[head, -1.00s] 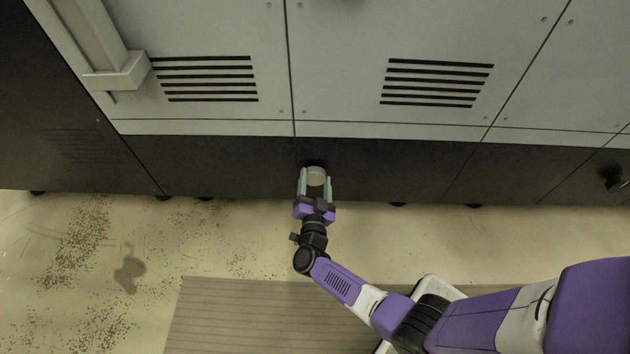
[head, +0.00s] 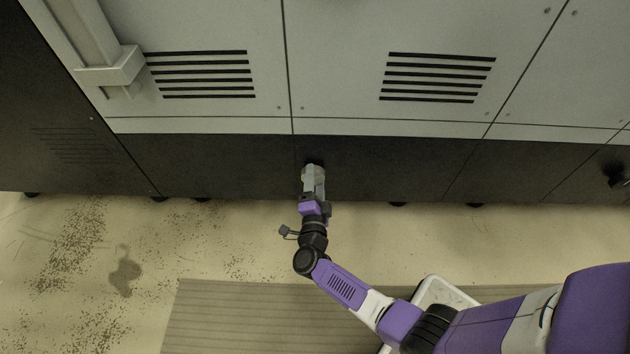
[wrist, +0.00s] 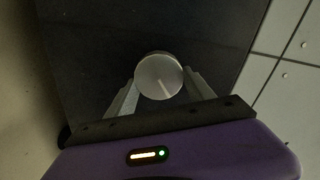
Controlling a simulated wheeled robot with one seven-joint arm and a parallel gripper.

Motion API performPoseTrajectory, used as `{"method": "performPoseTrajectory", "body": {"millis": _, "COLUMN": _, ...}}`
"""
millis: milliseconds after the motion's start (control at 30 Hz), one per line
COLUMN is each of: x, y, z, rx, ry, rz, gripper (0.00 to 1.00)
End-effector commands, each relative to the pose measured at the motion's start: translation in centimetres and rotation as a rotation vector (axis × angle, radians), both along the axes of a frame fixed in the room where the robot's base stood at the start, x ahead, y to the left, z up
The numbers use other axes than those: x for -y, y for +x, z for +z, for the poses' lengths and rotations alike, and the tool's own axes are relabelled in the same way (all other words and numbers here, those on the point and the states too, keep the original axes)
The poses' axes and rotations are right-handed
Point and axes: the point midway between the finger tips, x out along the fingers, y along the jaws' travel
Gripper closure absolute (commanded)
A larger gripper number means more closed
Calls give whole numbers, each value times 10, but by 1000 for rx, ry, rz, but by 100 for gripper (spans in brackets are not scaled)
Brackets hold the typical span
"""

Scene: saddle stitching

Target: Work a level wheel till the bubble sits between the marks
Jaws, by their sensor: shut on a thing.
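The level wheel (wrist: 159,76) is a pale round knob on the dark lower panel of the machine.
The light grey machine front (head: 340,50) with vent slots rises above the dark lower panel (head: 230,165). A dark knob (head: 612,175) sticks out at the far right.

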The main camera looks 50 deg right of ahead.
Motion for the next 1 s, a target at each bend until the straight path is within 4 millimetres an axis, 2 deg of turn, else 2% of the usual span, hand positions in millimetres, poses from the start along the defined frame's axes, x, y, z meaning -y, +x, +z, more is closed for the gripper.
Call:
{"method": "performPoseTrajectory", "body": {"millis": 533, "x": -1, "y": 0, "z": -2, "rx": 14, "ry": 16, "rz": 4, "gripper": 79}}
{"method": "performPoseTrajectory", "body": {"millis": 567, "x": -1, "y": 0, "z": -2, "rx": 14, "ry": 16, "rz": 4, "gripper": 33}}
{"method": "performPoseTrajectory", "body": {"millis": 633, "x": -1, "y": 0, "z": -2, "rx": 15, "ry": 16, "rz": 3, "gripper": 19}}
{"method": "performPoseTrajectory", "body": {"millis": 667, "x": -1, "y": 0, "z": -1, "rx": 15, "ry": 15, "rz": 3, "gripper": 17}}
{"method": "performPoseTrajectory", "body": {"millis": 1000, "x": -2, "y": -1, "z": 0, "rx": 16, "ry": 14, "rz": 2, "gripper": 17}}
